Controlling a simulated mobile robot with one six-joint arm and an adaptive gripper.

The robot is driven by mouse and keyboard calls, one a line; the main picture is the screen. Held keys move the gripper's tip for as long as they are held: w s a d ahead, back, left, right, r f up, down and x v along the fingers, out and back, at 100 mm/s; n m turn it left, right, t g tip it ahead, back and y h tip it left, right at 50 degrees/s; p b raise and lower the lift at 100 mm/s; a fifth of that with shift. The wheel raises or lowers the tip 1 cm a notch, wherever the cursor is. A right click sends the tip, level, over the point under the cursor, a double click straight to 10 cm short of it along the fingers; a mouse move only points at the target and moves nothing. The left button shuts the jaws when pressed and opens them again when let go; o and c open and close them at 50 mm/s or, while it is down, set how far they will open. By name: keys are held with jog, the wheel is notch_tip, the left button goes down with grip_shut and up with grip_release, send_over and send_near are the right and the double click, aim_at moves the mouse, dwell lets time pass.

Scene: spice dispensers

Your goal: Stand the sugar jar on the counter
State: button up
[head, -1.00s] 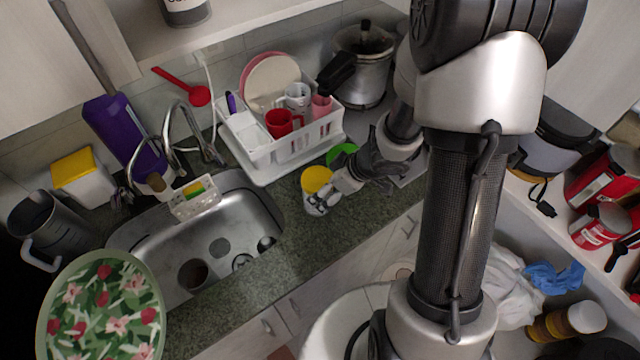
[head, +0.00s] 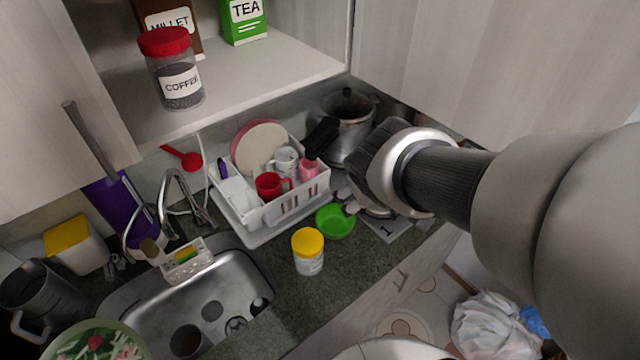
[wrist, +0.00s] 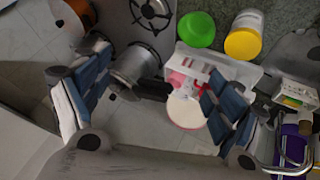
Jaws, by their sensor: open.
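A clear jar with a yellow lid and pale contents (head: 308,252) stands upright on the dark green counter (head: 277,318), between the sink and the green bowl. Its label is too small to read, but it is the likely sugar jar. In the wrist view the same jar (wrist: 243,35) is at the top right, beyond my fingers and apart from them. My gripper (wrist: 155,105) is open and empty, its blue-padded fingers wide apart. In the head view my arm mostly hides the gripper.
A green bowl (head: 336,221) is close right of the jar. A white dish rack (head: 252,213) with cups and plates is behind it, with a steel pot (head: 345,135) further right. The sink (head: 190,305) lies left. A red-lidded coffee jar (head: 175,68) stands on the shelf above.

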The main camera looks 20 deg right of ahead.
jog(key=s+a+r+m+g+y, duration=0.1)
jog(key=s+a+r+y, duration=0.2)
jog(key=s+a, duration=0.8)
jog(key=shift+s+m+g+y, duration=0.3)
jog(key=shift+s+g+y, duration=0.1)
jog(key=shift+s, duration=0.7)
notch_tip(320, 180, down, 8)
jog(key=b, duration=0.8)
